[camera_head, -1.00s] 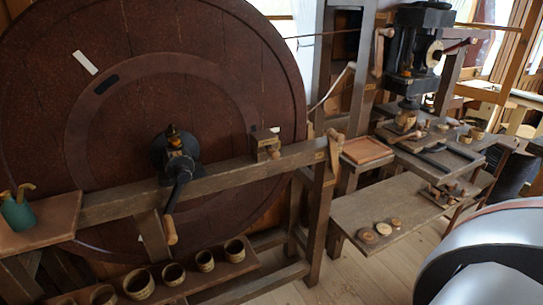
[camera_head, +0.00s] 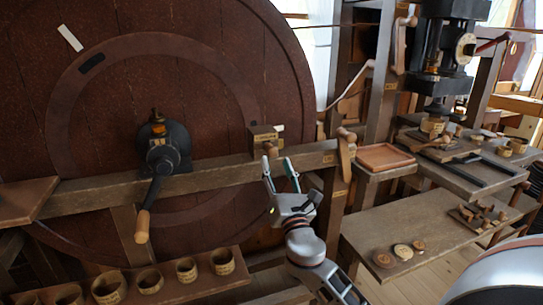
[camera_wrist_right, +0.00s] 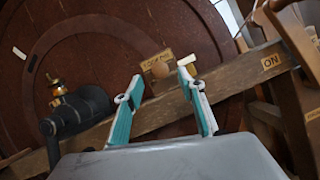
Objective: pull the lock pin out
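The lock pin shows as a round wooden knob (camera_head: 270,149) on the front of a small block (camera_head: 262,137) with a label, fixed on the wooden beam in front of the big dark wheel. In the right wrist view the knob (camera_wrist_right: 160,70) appears between the fingertips, farther off. My right gripper (camera_head: 280,166) is just below and in front of the knob, fingers pointing up toward it. It is open and empty, with two teal-lined fingers (camera_wrist_right: 160,80) apart. I cannot tell if a finger touches the knob. My left gripper is not in view.
A black crank (camera_head: 163,160) with a wooden handle sticks out left of the block. A wooden lever (camera_head: 346,150) stands on the beam's right end. Several wooden cups (camera_head: 186,270) line the lower shelf. A bench (camera_head: 420,235) with small discs is at right.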

